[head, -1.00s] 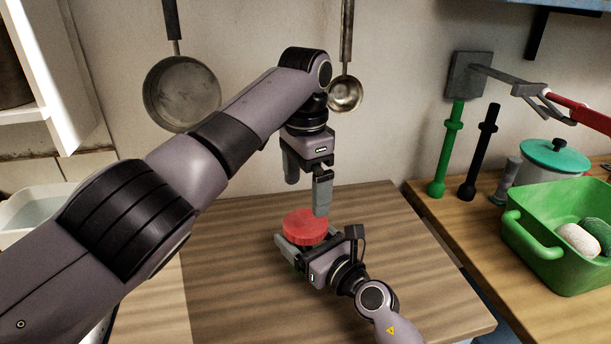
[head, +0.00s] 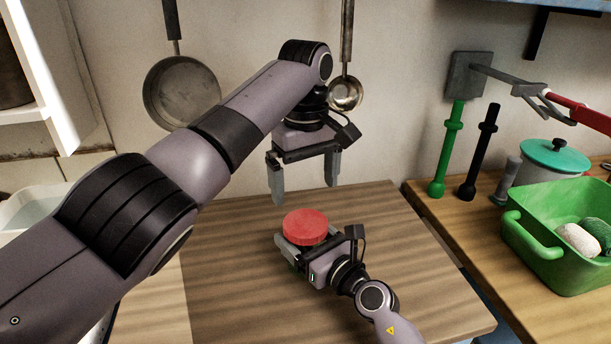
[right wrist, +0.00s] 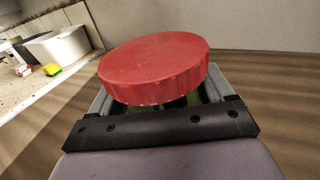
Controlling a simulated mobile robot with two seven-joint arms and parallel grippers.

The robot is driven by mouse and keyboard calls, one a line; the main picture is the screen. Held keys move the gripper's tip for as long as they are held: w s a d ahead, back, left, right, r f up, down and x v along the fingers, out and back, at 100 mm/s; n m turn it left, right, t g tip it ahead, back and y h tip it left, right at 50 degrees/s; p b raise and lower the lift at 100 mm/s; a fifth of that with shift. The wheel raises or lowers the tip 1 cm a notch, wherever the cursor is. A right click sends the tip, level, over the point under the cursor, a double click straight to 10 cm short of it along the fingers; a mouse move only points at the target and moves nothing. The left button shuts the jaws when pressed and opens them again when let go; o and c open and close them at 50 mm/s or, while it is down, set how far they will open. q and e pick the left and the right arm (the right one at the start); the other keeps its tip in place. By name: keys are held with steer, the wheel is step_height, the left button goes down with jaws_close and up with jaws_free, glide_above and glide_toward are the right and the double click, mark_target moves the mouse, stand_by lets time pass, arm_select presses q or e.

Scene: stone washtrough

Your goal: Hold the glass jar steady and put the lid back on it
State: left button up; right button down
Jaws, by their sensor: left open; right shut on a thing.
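The red round lid (head: 305,226) sits on top of the glass jar, above my right gripper's fingers. I cannot tell whether it is screwed tight. My right gripper (head: 300,246) is shut on the jar, low over the wooden worktop. The jar is mostly hidden; a greenish bit of the jar (right wrist: 190,100) shows under the lid (right wrist: 155,68) in the right wrist view. My left gripper (head: 304,188) is open and empty, pointing down above the lid, its fingers spread to either side and clear of it.
The wooden worktop (head: 400,290) is clear around the jar. At the right, a second counter holds a green basin (head: 555,255), a teal-lidded pot (head: 553,160) and upright green and black tools. A pan (head: 182,92) and a ladle (head: 345,93) hang on the back wall.

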mark_target(305, 222)
arm_select(q)
steer(key=n, duration=0.5)
steer(key=shift+r, duration=0.15)
arm_select(e)
steer(key=shift+f, duration=0.1)
arm_select(q)
steer(key=n, duration=0.2)
steer(key=shift+n, duration=0.4)
steer(key=n, duration=0.6)
steer(key=shift+s+r, duration=0.1)
steer(key=shift+r, duration=0.1)
steer(key=shift+f, duration=4.05)
